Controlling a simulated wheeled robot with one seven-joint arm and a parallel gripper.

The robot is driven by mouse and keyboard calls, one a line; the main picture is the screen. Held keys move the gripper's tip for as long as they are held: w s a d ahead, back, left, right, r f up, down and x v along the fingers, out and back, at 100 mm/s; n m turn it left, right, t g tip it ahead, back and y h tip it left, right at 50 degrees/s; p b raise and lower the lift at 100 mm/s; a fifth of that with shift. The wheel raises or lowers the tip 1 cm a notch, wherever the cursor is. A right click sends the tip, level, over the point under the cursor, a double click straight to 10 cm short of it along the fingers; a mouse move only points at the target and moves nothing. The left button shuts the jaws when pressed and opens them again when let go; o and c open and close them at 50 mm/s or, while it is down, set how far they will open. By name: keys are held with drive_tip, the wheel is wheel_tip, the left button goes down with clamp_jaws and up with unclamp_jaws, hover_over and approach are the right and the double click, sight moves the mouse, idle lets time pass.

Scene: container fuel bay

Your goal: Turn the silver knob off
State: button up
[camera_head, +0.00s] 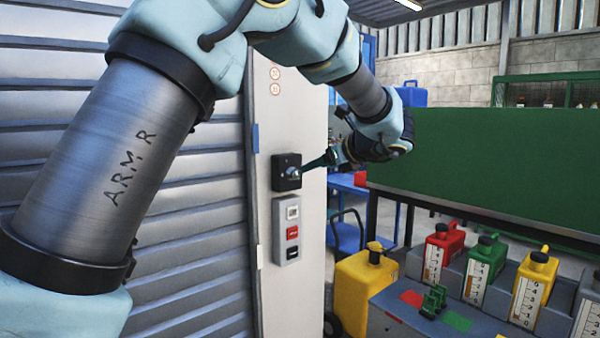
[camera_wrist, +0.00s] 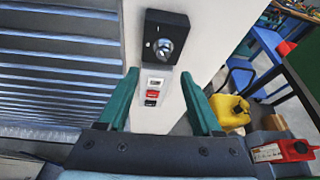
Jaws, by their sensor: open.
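The silver knob (camera_head: 293,172) sits on a black square switch box on the white post; it also shows in the wrist view (camera_wrist: 164,47). My gripper (camera_head: 307,166) reaches in from the right, with its teal fingertips close to the knob. In the wrist view my gripper (camera_wrist: 160,76) is open and empty, and the knob lies ahead of the gap between the fingertips. The fingers do not close on the knob. I cannot tell the exact distance left between them. The knob's pointer mark is too small to read.
A grey button panel (camera_head: 292,232) with white, red and black buttons is right below the box. A ribbed shutter (camera_head: 200,240) is to the left. A green board (camera_head: 480,160) and a bench with coloured fuel cans (camera_head: 444,252) stand to the right.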

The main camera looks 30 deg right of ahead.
sight(297, 173)
drive_tip(key=p+x, duration=0.1)
drive_tip(key=x, duration=0.4)
drive_tip(key=p+x, duration=0.2)
drive_tip(key=x, duration=0.3)
drive_tip(key=shift+w+d, duration=0.2)
drive_tip(key=shift+c, duration=0.3)
clamp_jaws()
